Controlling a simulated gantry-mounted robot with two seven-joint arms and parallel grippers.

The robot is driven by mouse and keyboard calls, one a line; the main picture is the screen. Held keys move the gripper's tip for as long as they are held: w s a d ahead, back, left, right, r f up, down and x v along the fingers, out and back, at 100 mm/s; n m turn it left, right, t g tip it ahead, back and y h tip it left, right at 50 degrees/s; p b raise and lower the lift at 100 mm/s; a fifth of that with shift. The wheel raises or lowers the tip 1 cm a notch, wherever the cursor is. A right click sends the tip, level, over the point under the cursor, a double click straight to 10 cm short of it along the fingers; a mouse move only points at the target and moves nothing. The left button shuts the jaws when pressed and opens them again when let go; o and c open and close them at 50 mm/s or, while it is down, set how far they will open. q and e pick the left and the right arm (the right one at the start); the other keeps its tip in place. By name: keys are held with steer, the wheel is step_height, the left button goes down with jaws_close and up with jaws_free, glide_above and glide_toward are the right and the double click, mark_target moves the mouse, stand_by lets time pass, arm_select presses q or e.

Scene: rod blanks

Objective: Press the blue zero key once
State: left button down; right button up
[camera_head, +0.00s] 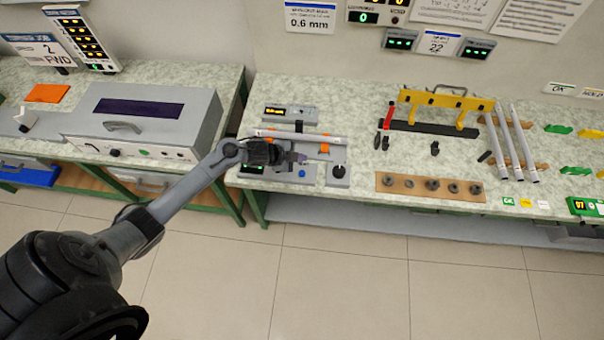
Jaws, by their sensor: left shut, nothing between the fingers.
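A small blue key (302,173) shows on the grey base of the measuring device at the front of the middle table. My left gripper (299,158) reaches in from the left over this device. Its fingers are shut and empty, and the fingertips appear just behind and above the blue key in the picture. I cannot tell whether they touch anything. A light rod with orange parts (325,148) lies across the device behind the gripper, partly hidden by it. My right gripper is out of view.
A black knob (339,171) stands right of the key. A small amber display (275,113) sits behind. A brown board with several round pieces (430,187), a yellow frame (447,99) and light rods (511,145) lie further right. A grey drawer box (200,135) stands left.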

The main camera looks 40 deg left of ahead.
arm_select(q)
steer(key=b, duration=0.5)
glide_above(300, 174)
step_height(300, 174, down, 6)
steer(key=shift+r, duration=0.25)
steer(key=shift+f+b, duration=0.55)
steer(key=shift+f, duration=0.45)
steer(key=shift+f, duration=0.2)
stand_by(0.6)
steer(key=shift+f, duration=0.25)
steer(key=shift+f, duration=0.1)
stand_by(0.5)
